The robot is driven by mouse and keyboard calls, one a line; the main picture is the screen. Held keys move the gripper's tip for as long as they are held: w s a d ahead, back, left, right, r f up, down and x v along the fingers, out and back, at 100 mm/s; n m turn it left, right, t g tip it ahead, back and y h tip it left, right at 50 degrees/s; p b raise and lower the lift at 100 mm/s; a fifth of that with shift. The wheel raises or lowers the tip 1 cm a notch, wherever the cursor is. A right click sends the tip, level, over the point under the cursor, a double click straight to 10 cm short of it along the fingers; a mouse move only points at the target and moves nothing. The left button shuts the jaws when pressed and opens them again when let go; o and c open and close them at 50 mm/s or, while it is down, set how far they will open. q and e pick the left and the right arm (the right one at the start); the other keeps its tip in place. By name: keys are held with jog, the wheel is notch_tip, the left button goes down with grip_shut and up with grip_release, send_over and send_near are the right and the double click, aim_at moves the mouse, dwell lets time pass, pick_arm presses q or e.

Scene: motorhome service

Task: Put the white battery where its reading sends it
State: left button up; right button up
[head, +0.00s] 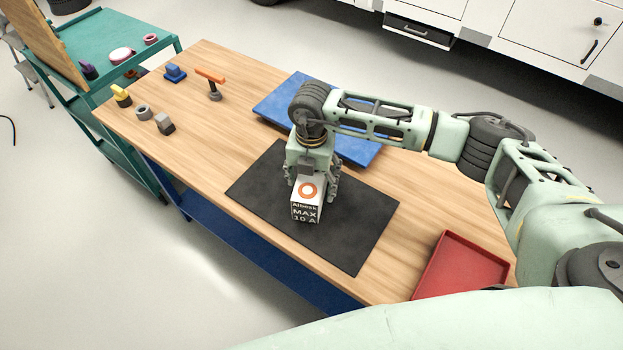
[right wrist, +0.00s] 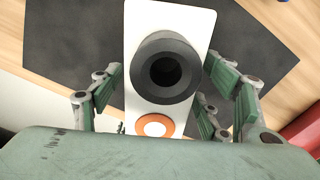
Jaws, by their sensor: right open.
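The white battery (head: 306,204), a white box, stands on the black mat (head: 362,235). Its visible side reads "Albeck MAX 10 A", and an orange ring marks its top. The right wrist view shows the battery's white top (right wrist: 143,35) with a dark round hollow part on it and the orange ring. My right gripper (head: 315,184) is over the battery, pointing down. In the right wrist view its open fingers (right wrist: 160,103) are on either side of the battery, with gaps. My left gripper is not in view.
A blue tray (head: 275,101) lies behind the mat, partly hidden by my right arm. A red tray (head: 462,265) is at the near right. Small items, including an orange-topped one (head: 212,80) and a grey block (head: 164,124), stand at the table's far left. A green cart (head: 150,51) is beyond.

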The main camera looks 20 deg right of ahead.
jog(key=shift+r, duration=0.2)
notch_tip(320, 180, up, 11)
jog(key=b, duration=0.3)
jog(key=shift+f+b, duration=0.2)
jog(key=shift+b, duration=0.2)
jog(key=shift+r, duration=0.65)
